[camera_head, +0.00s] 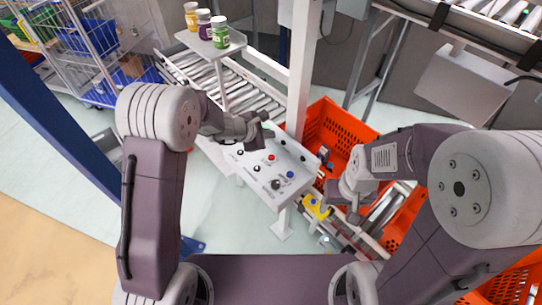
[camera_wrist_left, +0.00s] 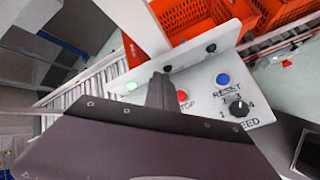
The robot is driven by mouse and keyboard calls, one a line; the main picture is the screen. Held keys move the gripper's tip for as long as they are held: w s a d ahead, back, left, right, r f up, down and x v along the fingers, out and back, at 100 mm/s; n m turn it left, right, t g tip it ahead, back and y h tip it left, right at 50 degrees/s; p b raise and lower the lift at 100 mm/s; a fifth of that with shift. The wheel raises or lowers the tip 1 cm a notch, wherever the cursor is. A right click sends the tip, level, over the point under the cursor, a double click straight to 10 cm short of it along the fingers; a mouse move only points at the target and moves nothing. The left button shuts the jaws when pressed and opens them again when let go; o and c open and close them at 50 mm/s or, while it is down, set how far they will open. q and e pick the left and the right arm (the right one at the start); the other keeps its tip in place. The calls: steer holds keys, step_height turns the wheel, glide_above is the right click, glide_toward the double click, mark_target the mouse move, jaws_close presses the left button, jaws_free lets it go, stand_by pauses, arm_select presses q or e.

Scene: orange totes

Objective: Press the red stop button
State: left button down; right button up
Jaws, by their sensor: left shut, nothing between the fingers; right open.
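The red stop button (camera_head: 271,157) sits on a sloped, light grey control panel (camera_head: 259,181). In the left wrist view the red button (camera_wrist_left: 182,97) shows just right of my dark finger, with its label partly hidden. My left gripper (camera_head: 262,120) is shut and empty, over the panel's far edge in the head view. Whether it touches the panel cannot be told. My right gripper (camera_head: 338,180) is open, to the right of the panel, near an orange tote.
The panel also has a blue reset button (camera_wrist_left: 223,79), a black speed knob (camera_wrist_left: 239,108) and a green light (camera_wrist_left: 131,86). Orange totes (camera_head: 335,125) stand to the right. A roller conveyor (camera_head: 215,82) runs behind; a shelf (camera_head: 212,45) holds jars. A yellow object (camera_head: 316,207) lies right of the panel.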

arm_select(q)
steer(key=shift+s, duration=0.1)
steer(key=b, duration=0.6)
glide_above(269, 158)
step_height(269, 158, down, 8)
steer(key=shift+s+d+f, duration=0.1)
steer(key=shift+f+b, duration=0.25)
steer(key=shift+b, duration=0.4)
stand_by(1.1)
steer(key=shift+f+b, duration=0.4)
steer(key=shift+b, duration=0.3)
